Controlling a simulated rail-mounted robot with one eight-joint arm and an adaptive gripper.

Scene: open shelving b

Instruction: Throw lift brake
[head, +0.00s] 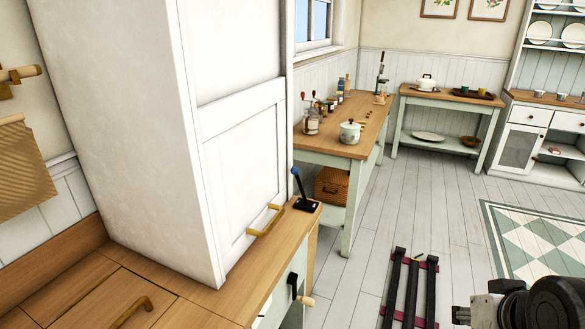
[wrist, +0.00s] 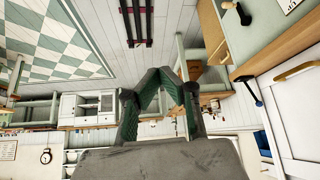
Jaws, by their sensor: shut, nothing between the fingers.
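A small lever with a blue grip and black base (head: 306,204), which looks like the lift brake, stands on the wooden counter beside the white cabinet in the head view. Its arm leans up and to the left. It also shows at the right of the wrist view, where the picture is upside down, as the blue-tipped lever (wrist: 251,91). My gripper (wrist: 158,72) is in the middle of the wrist view, its fingertips together and empty, well apart from the lever. In the head view, part of my arm shows at the bottom right; the fingertips are not visible there.
The tall white cabinet (head: 244,150) with a brass handle stands left of the lever. A crank with a wooden knob (head: 306,300) sticks out from the counter's front. A green table (head: 350,145) with jars and a pot stands behind. The plank floor (head: 400,215) is mostly clear.

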